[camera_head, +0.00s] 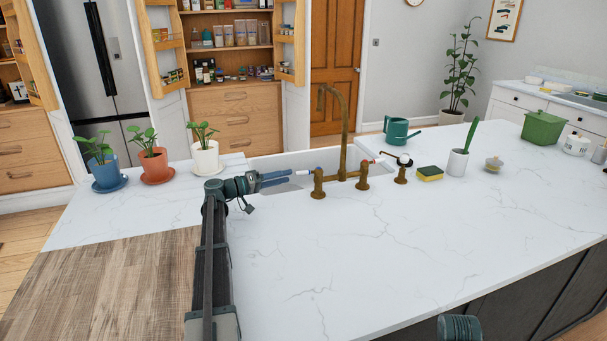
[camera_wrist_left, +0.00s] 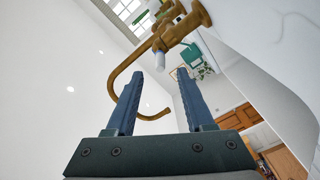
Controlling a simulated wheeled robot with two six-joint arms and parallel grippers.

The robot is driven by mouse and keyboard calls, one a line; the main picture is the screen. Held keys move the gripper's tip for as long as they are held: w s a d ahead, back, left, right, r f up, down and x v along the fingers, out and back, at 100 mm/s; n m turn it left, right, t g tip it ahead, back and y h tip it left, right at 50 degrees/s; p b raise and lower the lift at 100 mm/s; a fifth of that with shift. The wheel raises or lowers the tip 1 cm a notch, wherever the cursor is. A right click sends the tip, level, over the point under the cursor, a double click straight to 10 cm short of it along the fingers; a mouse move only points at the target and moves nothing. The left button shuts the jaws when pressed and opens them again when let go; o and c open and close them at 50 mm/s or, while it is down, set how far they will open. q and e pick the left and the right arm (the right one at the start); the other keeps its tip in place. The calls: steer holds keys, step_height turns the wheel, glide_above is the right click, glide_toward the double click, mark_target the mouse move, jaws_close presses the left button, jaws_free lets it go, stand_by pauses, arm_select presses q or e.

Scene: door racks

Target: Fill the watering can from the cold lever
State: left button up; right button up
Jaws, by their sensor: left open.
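The green watering can (camera_head: 396,131) stands upright on the counter behind and right of the brass tap (camera_head: 345,125), not under its spout; it shows in the left wrist view (camera_wrist_left: 201,60). The cold lever (camera_head: 318,184) is the left brass post, with a blue mark and a white-tipped handle pointing left. The hot lever (camera_head: 362,178), marked red, stands right of the spout. My left gripper (camera_head: 289,178) is open and empty, just left of the cold lever's handle tip. In the left wrist view my fingers (camera_wrist_left: 159,82) point toward the brass fittings. My right gripper is out of view.
The white sink (camera_head: 265,168) lies behind the taps. A sponge (camera_head: 430,173), a brush holder (camera_head: 457,162) and a small jar (camera_head: 493,164) stand to the right. Three potted plants (camera_head: 153,162) stand at the left. The front counter (camera_head: 400,250) is clear.

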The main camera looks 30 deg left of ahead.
mark_target(303, 173)
arm_select(q)
steer(key=x, duration=0.7)
steer(key=shift+w+d+f, duration=0.1)
steer(key=shift+w+d, duration=0.1)
steer(key=shift+w, duration=0.2)
jaws_close()
stand_by(1.0)
